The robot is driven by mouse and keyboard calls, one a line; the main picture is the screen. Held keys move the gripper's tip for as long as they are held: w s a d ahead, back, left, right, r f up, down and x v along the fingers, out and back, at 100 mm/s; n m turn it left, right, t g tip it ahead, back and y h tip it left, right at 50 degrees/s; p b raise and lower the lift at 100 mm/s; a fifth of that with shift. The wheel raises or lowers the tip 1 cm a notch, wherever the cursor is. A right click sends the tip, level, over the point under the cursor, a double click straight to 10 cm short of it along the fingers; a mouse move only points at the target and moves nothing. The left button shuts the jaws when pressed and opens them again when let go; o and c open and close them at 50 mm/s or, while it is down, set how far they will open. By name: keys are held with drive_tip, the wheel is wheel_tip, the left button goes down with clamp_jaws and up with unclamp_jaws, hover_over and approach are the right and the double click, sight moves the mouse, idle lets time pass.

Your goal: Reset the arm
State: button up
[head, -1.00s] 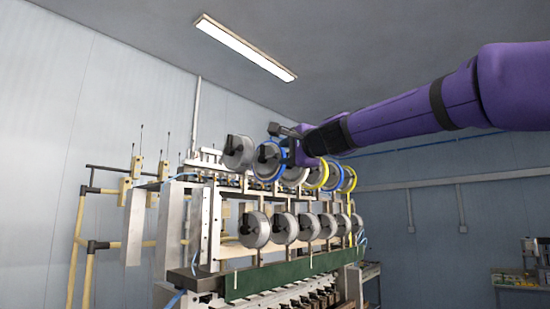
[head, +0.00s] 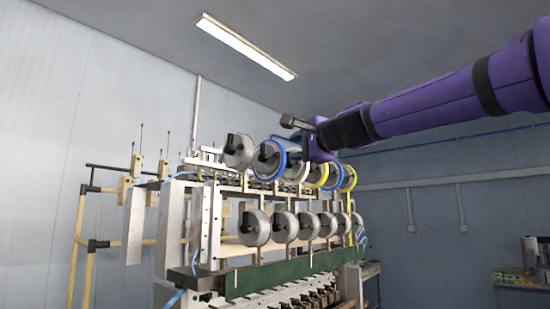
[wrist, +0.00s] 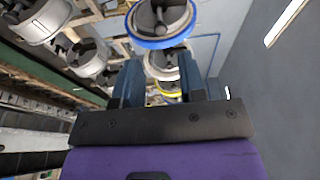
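My gripper (head: 291,121) is at the top of the winder, above and right of the blue-rimmed spool (head: 268,160) in the head view. In the wrist view its two dark blue fingers (wrist: 160,82) stand apart with nothing held between them. The blue-rimmed spool also shows in the wrist view (wrist: 160,43), beyond the fingertips and clear of them. My purple arm reaches in from the right in the head view.
The coil winder carries an upper row of spools, with a grey spool (head: 238,151) at the left end and a yellow-rimmed spool (head: 319,176) further right. A lower row of grey spools (head: 255,229) hangs below. The space above the winder is free.

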drive_tip(key=s+d+f+n+g+h, duration=0.3)
drive_tip(key=s+d+f, duration=0.3)
drive_tip(key=s+f, duration=0.5)
drive_tip(key=s+d+f+n+g+h, duration=0.3)
drive_tip(key=s+d+f+n, duration=0.2)
drive_tip(key=s+f, duration=0.6)
drive_tip(key=s+d+f+n+g+h, duration=0.3)
drive_tip(key=s+d+f, duration=0.6)
drive_tip(key=f, duration=0.8)
drive_tip(key=shift+s+f+n+g, duration=0.2)
drive_tip(key=shift+s+n+g, duration=0.3)
drive_tip(key=shift+s, duration=0.7)
drive_tip(key=shift+d, duration=0.1)
drive_tip(key=shift+c, duration=0.2)
